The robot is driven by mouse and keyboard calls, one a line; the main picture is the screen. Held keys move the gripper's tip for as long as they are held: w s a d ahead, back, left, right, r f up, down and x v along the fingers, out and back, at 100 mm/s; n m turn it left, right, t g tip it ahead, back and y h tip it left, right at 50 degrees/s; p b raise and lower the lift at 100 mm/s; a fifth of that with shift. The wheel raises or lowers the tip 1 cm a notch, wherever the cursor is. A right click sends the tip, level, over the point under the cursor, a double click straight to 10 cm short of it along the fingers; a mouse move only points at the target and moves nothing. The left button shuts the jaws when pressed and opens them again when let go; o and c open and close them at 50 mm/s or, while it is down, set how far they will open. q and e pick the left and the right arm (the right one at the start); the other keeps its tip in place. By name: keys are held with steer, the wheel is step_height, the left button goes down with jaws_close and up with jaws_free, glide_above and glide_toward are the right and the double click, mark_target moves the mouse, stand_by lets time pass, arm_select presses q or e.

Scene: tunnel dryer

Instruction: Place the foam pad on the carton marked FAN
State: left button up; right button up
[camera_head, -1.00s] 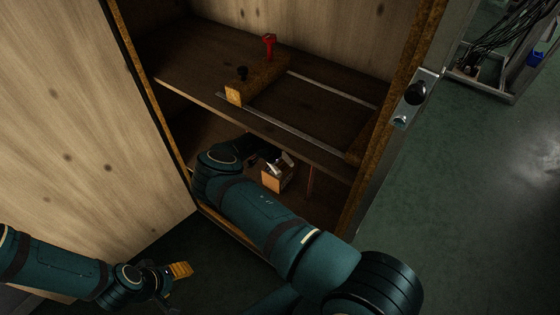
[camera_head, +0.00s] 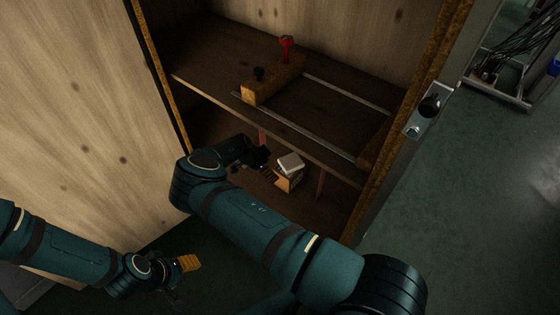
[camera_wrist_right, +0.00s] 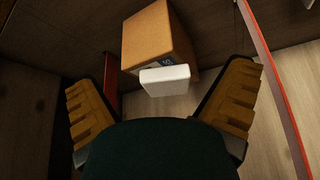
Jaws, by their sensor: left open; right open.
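The white foam pad (camera_head: 291,162) appears to lie on top of a small brown carton (camera_head: 288,184) on the cabinet's lower level. In the right wrist view, the pad (camera_wrist_right: 165,80) overlaps the near edge of the carton (camera_wrist_right: 158,36) and covers part of its dark lettering, so I cannot read the marking. My right gripper (camera_head: 264,165) is open and empty, just left of the carton; its fingers (camera_wrist_right: 162,85) spread to either side of the pad without touching it. My left gripper (camera_head: 187,264) is open and empty, low outside the cabinet, near the door.
A shelf (camera_head: 205,90) above the carton carries a wooden block (camera_head: 272,82) with a red knob (camera_head: 287,48) and metal rails. The cabinet's right post (camera_head: 400,140) and open door (camera_head: 75,130) flank my right arm.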

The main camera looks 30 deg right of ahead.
steer(key=s+f+n+g+y, duration=0.1)
steer(key=s+f+n+y, duration=0.1)
steer(key=s, duration=0.6)
steer(key=s+f+n+g+y, duration=0.1)
steer(key=s+f+n, duration=0.15)
steer(key=s, duration=0.65)
steer(key=s+a+r+n+t+y, duration=0.2)
steer(key=s+a+r+n+y, duration=0.1)
steer(key=a+r+n, duration=0.3)
steer(key=s+a+r+n+t+y, duration=0.1)
steer(key=s+a+r+n+y, duration=0.2)
steer(key=s+a+r+n, duration=0.3)
steer(key=a+r, duration=0.2)
steer(key=a, duration=0.3)
steer(key=shift+s+a+r+t+y, duration=0.15)
steer(key=shift+a+t+y, duration=0.05)
steer(key=shift+t+y, duration=0.2)
